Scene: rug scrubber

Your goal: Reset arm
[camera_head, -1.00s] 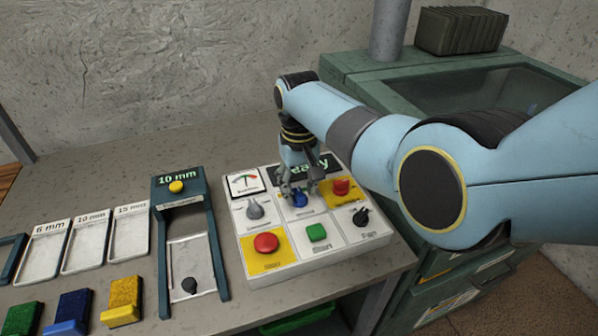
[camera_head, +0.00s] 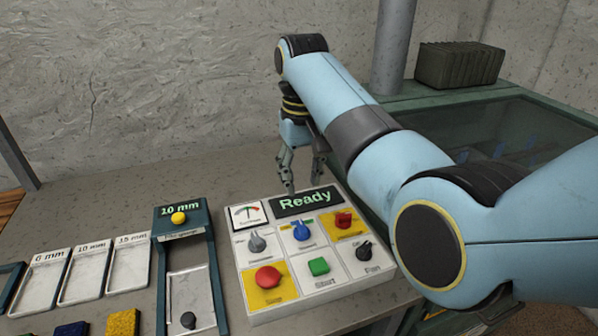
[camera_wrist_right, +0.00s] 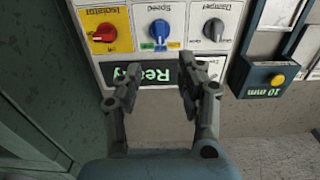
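My right gripper (camera_head: 304,182) hangs above the back edge of the white control panel (camera_head: 330,279). In the right wrist view the right gripper (camera_wrist_right: 157,92) has its fingers apart with nothing between them. The panel's display (camera_head: 307,200) reads "Ready". The blue speed knob (camera_head: 301,231) is free of the fingers, and its coloured marks show. The red isolator knob (camera_head: 343,219) sits on a yellow square. A grey damper knob (camera_head: 257,243), black fan knob (camera_head: 365,250), red stop button (camera_head: 267,277) and green start button (camera_head: 318,266) also show. My left gripper is not in view.
A gauge stand marked 10 mm (camera_head: 181,221) with a yellow button stands left of the panel. White trays (camera_head: 85,276) lie further left, with coloured blocks (camera_head: 122,322) in front. A green cabinet (camera_head: 480,115) with a glass top stands right.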

